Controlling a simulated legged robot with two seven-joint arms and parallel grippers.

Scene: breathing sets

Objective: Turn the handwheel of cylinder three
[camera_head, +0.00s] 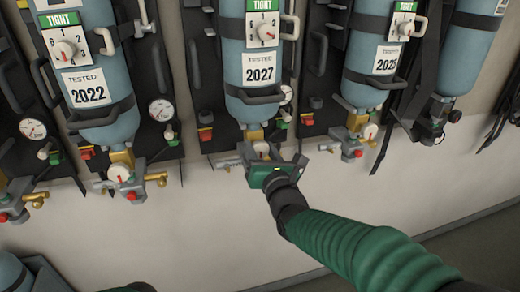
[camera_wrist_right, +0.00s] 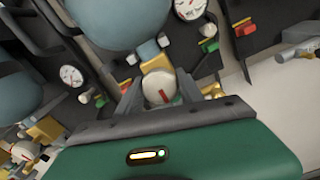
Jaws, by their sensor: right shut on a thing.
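A pale blue cylinder (camera_head: 249,60) labelled TESTED 2027 hangs on the wall rack at the middle of the head view. At its lower end is a round white handwheel (camera_head: 262,148) with a red mark. It also shows in the right wrist view (camera_wrist_right: 159,88), where the red mark is slightly tilted. My right gripper (camera_head: 275,160) reaches up to it from below and is shut on the handwheel, one finger on each side. The cylinder's number is not readable. My left gripper is out of view.
Cylinders labelled 2022 (camera_head: 99,70) and 2025 (camera_head: 376,65) hang on either side, with gauges (camera_head: 162,110), hoses and valves close by. A TIGHT dial plate (camera_head: 263,30) is on the middle cylinder. The wall below (camera_head: 180,230) is clear.

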